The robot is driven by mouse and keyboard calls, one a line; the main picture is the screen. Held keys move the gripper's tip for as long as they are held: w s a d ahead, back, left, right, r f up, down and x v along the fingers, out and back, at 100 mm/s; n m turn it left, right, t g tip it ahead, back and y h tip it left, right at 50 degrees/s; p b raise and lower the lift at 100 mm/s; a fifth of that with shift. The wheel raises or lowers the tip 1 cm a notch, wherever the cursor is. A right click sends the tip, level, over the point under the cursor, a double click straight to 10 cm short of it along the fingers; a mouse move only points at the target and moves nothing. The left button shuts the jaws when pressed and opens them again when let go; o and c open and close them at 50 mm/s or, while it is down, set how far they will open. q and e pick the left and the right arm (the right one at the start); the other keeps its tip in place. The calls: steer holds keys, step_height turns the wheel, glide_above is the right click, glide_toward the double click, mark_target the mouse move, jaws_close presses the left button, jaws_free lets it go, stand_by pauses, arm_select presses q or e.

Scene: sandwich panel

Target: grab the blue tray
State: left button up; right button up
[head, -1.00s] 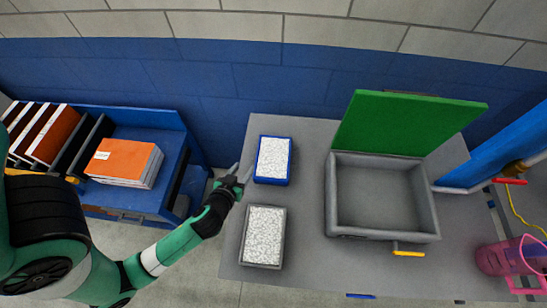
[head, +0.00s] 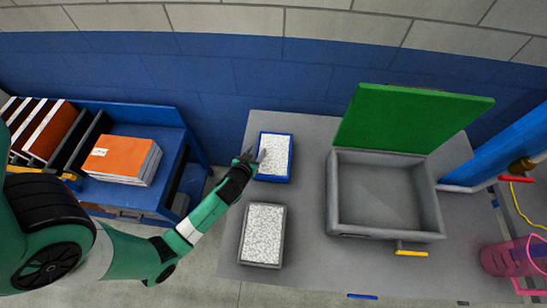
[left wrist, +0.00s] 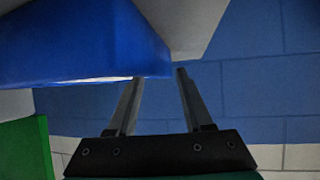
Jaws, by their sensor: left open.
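The blue tray (head: 272,179) sits on the grey table, filled with white speckled material. It also shows large at the upper left of the left wrist view (left wrist: 75,45). My left gripper (head: 254,157) is at the tray's left side, with its fingertips at or over the left rim. In the left wrist view my open gripper (left wrist: 158,75) has its two fingers apart, with the tray's edge close to the tips. I cannot tell whether they touch it. My right gripper is not in view.
A grey tray (head: 245,235) with similar white filling is just in front. A grey box (head: 385,234) with a raised green lid (head: 410,118) stands to the right. A pink container (head: 500,260) is at far right. A blue bench (head: 170,150) holds orange-covered books (head: 122,156).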

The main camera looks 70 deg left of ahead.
arm_select(q)
jaws_close()
stand_by(1.4)
